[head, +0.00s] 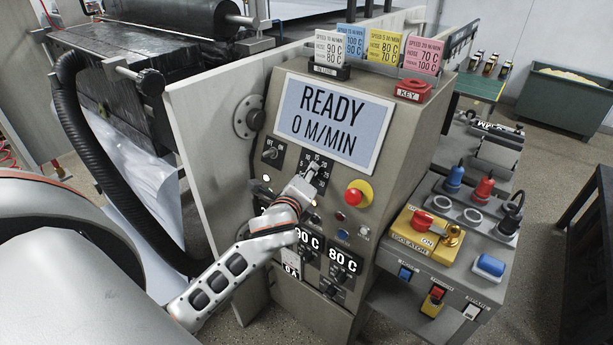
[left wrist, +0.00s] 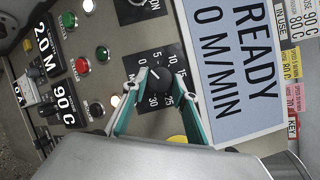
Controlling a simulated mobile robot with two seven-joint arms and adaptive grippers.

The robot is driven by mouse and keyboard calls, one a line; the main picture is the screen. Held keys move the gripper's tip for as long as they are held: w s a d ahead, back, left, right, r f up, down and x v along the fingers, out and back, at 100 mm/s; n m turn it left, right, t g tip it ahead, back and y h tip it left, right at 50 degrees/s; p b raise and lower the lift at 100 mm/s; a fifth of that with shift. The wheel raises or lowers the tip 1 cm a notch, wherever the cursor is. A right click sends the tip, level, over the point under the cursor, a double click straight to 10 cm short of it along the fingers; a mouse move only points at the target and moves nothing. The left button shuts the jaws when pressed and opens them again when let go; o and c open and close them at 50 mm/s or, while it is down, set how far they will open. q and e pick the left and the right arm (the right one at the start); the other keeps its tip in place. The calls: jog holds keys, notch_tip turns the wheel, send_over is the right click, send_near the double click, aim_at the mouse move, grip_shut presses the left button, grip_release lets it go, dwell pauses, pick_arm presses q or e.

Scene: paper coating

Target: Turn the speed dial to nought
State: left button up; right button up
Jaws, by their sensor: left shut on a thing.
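The speed dial (left wrist: 158,78) is a black knob on a black plate with white numbers, in the middle of the left wrist view. My left gripper (left wrist: 155,84) has its teal-lined fingers on either side of the knob and is shut on it. In the head view my left gripper (head: 309,179) reaches up to the panel and hides most of the dial, with the plate's numbers (head: 317,160) showing above it. The exact number the knob points at is hard to read. The display (head: 330,122) reads "READY 0 M/MIN". My right gripper is in neither view.
A red emergency button (head: 357,194) on yellow sits right of the dial. An on/off switch (head: 271,153) is to the left. Temperature readouts (head: 343,263) lie below. Coloured speed cards (head: 385,47) stand on top. An isolator box (head: 424,232) is at the right.

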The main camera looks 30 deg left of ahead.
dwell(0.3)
pick_arm(q)
jog(key=o, duration=1.1)
jog(key=v, duration=1.2)
jog(key=s+d+f+n+g+h, duration=0.1)
jog(key=d+f+n+h, duration=0.15)
jog(key=f, duration=0.55)
jog(key=s+d+f+n+g+h, duration=0.1)
jog(key=d+f+n+h, duration=0.15)
jog(key=f, duration=0.55)
jog(key=s+d+f+n, duration=0.2)
jog(key=s+f+n, duration=0.2)
jog(key=f, duration=0.1)
jog(key=s+d+f+n+g+h, duration=0.1)
jog(key=s+f+n, duration=0.3)
jog(key=f, duration=0.2)
jog(key=s+d+f+n+g+h, duration=0.1)
jog(key=s+d+f+n, duration=0.1)
jog(key=s+f+n, duration=0.2)
jog(key=shift+d+f, duration=0.15)
jog(key=shift+f, duration=0.35)
jog(key=shift+d+f, duration=0.15)
jog(key=shift+f, duration=0.4)
